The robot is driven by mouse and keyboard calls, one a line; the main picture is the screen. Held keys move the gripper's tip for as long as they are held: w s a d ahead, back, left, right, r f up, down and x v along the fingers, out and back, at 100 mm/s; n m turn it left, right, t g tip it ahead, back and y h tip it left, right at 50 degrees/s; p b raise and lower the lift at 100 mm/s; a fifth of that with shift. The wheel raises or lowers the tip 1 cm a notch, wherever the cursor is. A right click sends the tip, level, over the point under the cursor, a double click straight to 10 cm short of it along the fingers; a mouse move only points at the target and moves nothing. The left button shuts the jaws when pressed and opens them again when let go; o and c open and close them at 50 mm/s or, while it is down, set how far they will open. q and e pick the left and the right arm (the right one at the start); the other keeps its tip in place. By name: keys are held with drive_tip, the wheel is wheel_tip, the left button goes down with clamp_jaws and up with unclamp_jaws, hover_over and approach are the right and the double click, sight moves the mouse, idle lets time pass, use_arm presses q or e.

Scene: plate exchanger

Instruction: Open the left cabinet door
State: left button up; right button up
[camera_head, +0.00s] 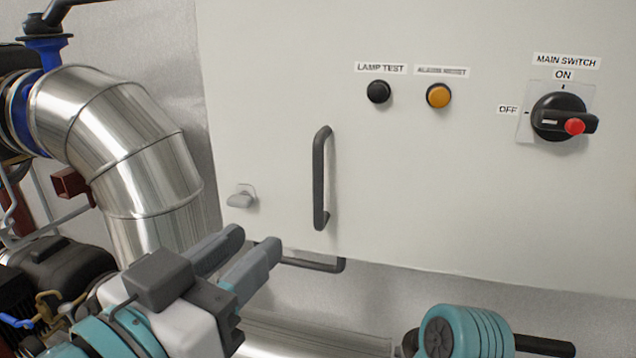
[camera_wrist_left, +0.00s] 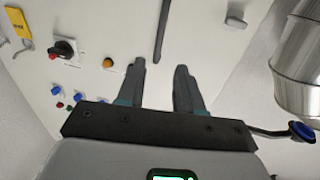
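The light cabinet door (camera_head: 430,190) fills the middle and right of the head view. A dark vertical bar handle (camera_head: 319,178) is on it, with a small grey latch knob (camera_head: 241,198) to its left. My left gripper (camera_head: 246,258) is open and empty, below and left of the handle. In the left wrist view the handle (camera_wrist_left: 162,30) stands beyond the gap between the parted fingers (camera_wrist_left: 160,82), apart from them, and the latch knob (camera_wrist_left: 236,18) is at upper right. My right gripper does not show clearly; a teal arm part of mine is at lower right.
A shiny insulated pipe (camera_head: 125,150) bends down left of the cabinet. Above the handle are a black button (camera_head: 378,92), an orange button (camera_head: 438,95) and the main switch (camera_head: 562,118). A dark bar (camera_head: 312,264) shows under the cabinet's lower edge.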

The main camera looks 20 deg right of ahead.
sight(316, 192)
use_arm(q)
drive_tip(key=x, duration=1.6)
drive_tip(key=shift+f+p, duration=0.25)
drive_tip(key=shift+p, duration=0.1)
drive_tip(key=shift+s+a, duration=0.15)
clamp_jaws()
